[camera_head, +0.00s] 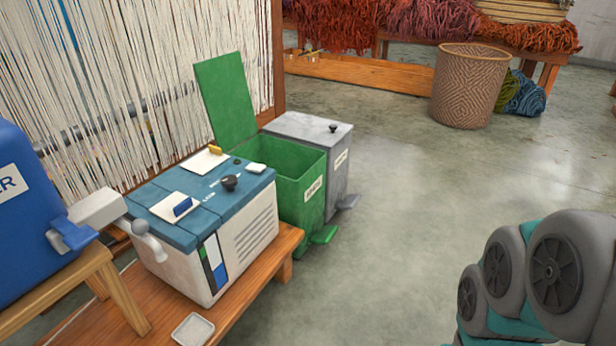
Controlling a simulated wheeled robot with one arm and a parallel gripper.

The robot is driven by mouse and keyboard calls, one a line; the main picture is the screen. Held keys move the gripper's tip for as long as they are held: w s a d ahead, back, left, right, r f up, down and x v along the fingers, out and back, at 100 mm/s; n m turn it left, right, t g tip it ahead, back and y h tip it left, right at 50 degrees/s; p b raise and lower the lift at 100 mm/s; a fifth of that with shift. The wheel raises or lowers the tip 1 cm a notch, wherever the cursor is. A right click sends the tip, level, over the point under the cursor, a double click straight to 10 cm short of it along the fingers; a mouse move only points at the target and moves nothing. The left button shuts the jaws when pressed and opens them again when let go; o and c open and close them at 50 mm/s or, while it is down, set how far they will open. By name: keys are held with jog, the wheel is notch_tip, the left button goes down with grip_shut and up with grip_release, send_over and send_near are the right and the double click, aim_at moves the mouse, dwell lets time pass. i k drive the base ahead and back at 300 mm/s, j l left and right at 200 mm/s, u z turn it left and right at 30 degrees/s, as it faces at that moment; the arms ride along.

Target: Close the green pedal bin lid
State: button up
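The green pedal bin (302,192) stands on the floor in the middle left, behind a white and blue machine. Its green lid (226,98) is open and stands upright at the back, leaning slightly toward the loom threads. A green pedal (323,235) sticks out at the bin's front base. The upper part of the bin's inside shows green; its bottom is hidden. My grey and teal arm shows at the lower right, apart from the bin. My gripper is not in the frame.
A grey pedal bin (327,143) with its lid shut stands right behind the green one. The machine (242,232) on a wooden bench (262,282) blocks the near left. A blue container (22,210) stands far left. A woven basket (468,86) stands at the back. The floor (420,200) right of the bins is clear.

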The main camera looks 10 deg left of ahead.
aim_at(221, 80)
jog(key=i+l+u, duration=0.2)
jog(key=u, duration=0.25)
jog(key=i+l+u, duration=0.3)
jog(key=u, duration=0.15)
jog(key=i+l+u, duration=0.3)
jog(key=u, duration=0.15)
jog(key=k+l, duration=0.05)
jog(key=l, duration=0.05)
